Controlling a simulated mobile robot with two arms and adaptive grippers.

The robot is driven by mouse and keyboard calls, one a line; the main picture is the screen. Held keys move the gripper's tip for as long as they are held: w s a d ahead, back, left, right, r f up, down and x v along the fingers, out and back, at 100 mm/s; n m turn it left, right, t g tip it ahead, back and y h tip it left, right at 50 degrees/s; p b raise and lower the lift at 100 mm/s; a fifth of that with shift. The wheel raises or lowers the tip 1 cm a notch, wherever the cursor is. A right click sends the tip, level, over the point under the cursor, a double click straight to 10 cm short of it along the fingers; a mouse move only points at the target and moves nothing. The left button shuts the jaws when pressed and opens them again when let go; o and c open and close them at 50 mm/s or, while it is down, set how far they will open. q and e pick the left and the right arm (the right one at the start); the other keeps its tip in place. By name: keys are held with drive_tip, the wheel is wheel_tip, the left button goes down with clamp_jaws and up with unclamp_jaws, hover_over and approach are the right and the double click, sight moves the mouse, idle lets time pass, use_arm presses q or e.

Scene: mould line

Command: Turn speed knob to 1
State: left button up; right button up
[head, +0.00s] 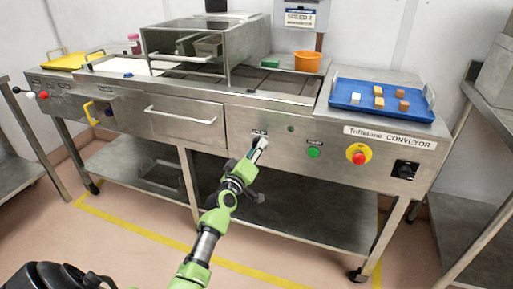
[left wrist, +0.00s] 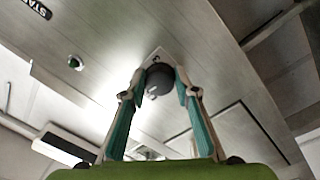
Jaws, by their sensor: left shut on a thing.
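The speed knob (left wrist: 160,78) is dark and round, on a pale plate on the conveyor's steel front panel. In the left wrist view it sits between the two teal-padded fingers of my left gripper (left wrist: 160,88), which is shut on it. In the head view my left gripper (head: 256,150) reaches up to the front panel and mostly hides the knob. The knob's pointer and scale marks cannot be read. A sign (head: 299,17) on the post behind shows the word SPEED and a small figure that I cannot read surely. My right gripper is not in view.
Right of the knob are a green button (head: 313,152), a red stop button on yellow (head: 358,154) and a black switch (head: 405,169). A blue tray (head: 345,103) with several small blocks and an orange bucket (head: 307,61) stand on top. A drawer handle (head: 180,115) sticks out to the left.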

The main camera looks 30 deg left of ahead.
use_arm(q)
drive_tip(key=shift+n, duration=0.9)
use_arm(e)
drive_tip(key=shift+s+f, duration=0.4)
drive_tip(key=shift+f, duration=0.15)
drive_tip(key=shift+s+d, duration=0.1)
use_arm(q)
drive_tip(key=o, duration=1.1)
drive_tip(key=v, duration=1.2)
drive_tip(key=shift+f, duration=0.1)
